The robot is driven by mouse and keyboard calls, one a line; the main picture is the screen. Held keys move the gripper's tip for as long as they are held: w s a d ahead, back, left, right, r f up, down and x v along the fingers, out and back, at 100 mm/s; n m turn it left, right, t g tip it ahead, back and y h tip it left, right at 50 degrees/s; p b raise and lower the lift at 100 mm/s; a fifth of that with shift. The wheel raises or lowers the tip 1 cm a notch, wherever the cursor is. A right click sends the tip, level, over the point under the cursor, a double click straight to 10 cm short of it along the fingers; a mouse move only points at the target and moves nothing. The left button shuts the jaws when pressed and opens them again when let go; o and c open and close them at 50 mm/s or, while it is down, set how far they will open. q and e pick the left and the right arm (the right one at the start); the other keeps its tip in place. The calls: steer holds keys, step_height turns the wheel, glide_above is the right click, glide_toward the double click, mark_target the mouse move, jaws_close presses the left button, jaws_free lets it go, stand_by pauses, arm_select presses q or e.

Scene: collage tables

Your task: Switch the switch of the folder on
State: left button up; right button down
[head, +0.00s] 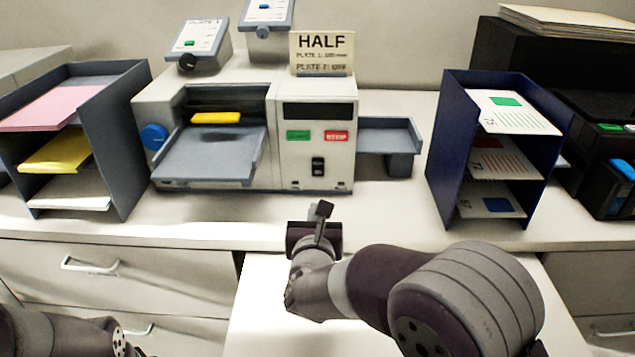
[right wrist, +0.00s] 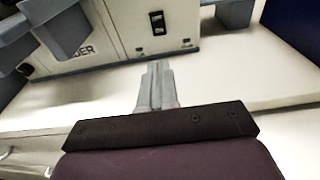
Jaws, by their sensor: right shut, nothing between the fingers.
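The folder (head: 265,160) is a white and grey machine at the back middle of the counter. Its right panel has a dark display, a green button (head: 298,135), a red STOP button (head: 336,136) and a small black rocker switch (head: 318,166) low down. The switch also shows in the right wrist view (right wrist: 157,22); I cannot tell which way it is set. My right gripper (head: 322,210) is shut and empty, in front of and below the panel, apart from it. Its closed fingers show in the right wrist view (right wrist: 157,85), pointing towards the folder. My left arm shows at the bottom left; its fingers cannot be made out.
A paper rack (head: 115,140) stands left and a blue rack (head: 447,150) with printed sheets right. A grey side tray (head: 390,134) sticks out right of the folder. A HALF sign (head: 322,52) stands on top. The counter before the folder is clear.

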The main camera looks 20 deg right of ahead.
mark_target(318, 175)
steer(key=p+x, duration=0.2)
steer(key=x, duration=1.1)
steer(key=shift+w+p, duration=0.2)
steer(key=shift+p, duration=0.1)
steer(key=shift+w+d+f, duration=0.1)
steer(key=shift+w+f, duration=0.1)
steer(key=shift+w, duration=0.1)
